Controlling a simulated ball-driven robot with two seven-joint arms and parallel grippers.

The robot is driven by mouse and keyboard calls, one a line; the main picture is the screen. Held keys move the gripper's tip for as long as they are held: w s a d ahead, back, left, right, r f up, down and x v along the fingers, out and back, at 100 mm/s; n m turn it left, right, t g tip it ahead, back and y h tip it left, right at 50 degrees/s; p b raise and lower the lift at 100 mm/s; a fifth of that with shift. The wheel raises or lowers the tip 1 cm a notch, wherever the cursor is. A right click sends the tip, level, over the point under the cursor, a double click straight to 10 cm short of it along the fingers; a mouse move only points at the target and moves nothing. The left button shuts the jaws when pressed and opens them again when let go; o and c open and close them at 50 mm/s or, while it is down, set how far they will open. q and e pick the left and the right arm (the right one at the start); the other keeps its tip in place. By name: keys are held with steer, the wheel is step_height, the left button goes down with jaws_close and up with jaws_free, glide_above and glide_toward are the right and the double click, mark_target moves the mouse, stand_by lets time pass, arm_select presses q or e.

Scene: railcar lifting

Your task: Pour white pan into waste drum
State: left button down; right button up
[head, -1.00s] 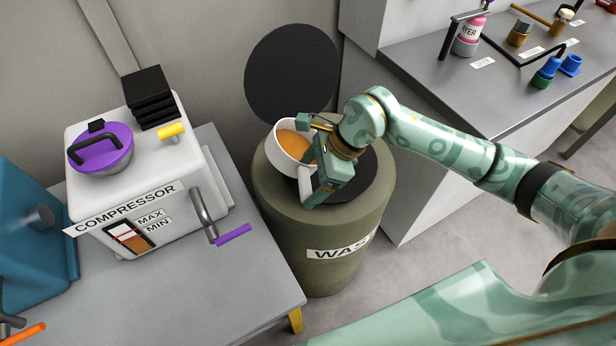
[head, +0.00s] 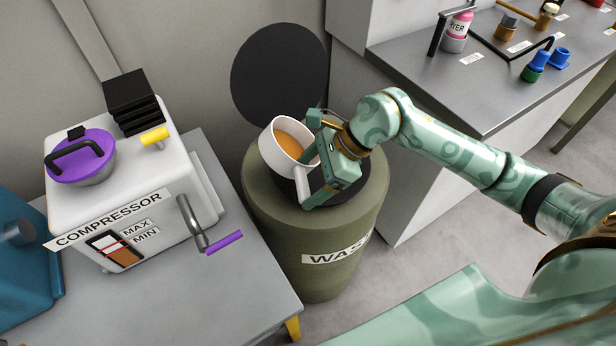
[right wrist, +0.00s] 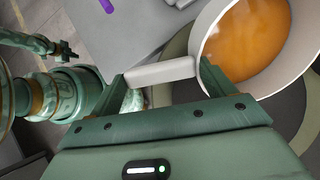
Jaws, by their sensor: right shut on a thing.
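The white pan (head: 269,147) holds an orange-brown liquid (head: 289,146), which also shows in the right wrist view (right wrist: 250,45). My right gripper (head: 308,200) is shut on the pan's white handle (right wrist: 160,73). The pan is above the olive waste drum (head: 270,215), over its dark top opening, and looks somewhat tilted. The liquid is inside the pan, and no stream shows. The gripper hides part of the pan's right side and of the opening. A green arm end (right wrist: 62,48), seemingly my left gripper, is small at the left of the right wrist view; its jaws are unclear.
A round black lid (head: 280,75) stands behind the drum. A white compressor (head: 125,195) with a purple-lidded pot (head: 82,160) stands on the grey table (head: 215,290) at left. A grey counter (head: 460,85) with bottles and tools is at right.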

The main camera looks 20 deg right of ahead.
arm_select(q)
steer(key=shift+s+f+b, duration=0.3)
steer(key=shift+f+b, duration=0.45)
steer(key=shift+s+f+b, duration=0.3)
steer(key=shift+f+b, duration=0.4)
steer(key=shift+b, duration=0.1)
steer(key=shift+s+f+b, duration=0.3)
steer(key=shift+f+b, duration=0.45)
arm_select(e)
steer(key=shift+s+d+f+t+y, duration=0.2)
steer(key=shift+d+y, duration=0.25)
steer(key=shift+y, duration=0.4)
steer(key=shift+s+d+r+t+y, duration=0.1)
steer(key=shift+d+t+y, duration=0.3)
steer(key=shift+y, duration=0.45)
arm_select(q)
step_height(320, 180, down, 6)
steer(key=s+g+b, duration=0.1)
steer(key=s+b, duration=0.1)
steer(key=b, duration=0.4)
steer(key=shift+s, duration=0.35)
arm_select(e)
steer(key=shift+s+d+f+t+y, duration=0.15)
steer(key=shift+d+f+y, duration=0.1)
steer(key=shift+d+y, duration=0.5)
steer(key=shift+s+d+f+t+y, duration=0.15)
steer(key=shift+d+f+y, duration=0.2)
steer(key=shift+y, duration=0.6)
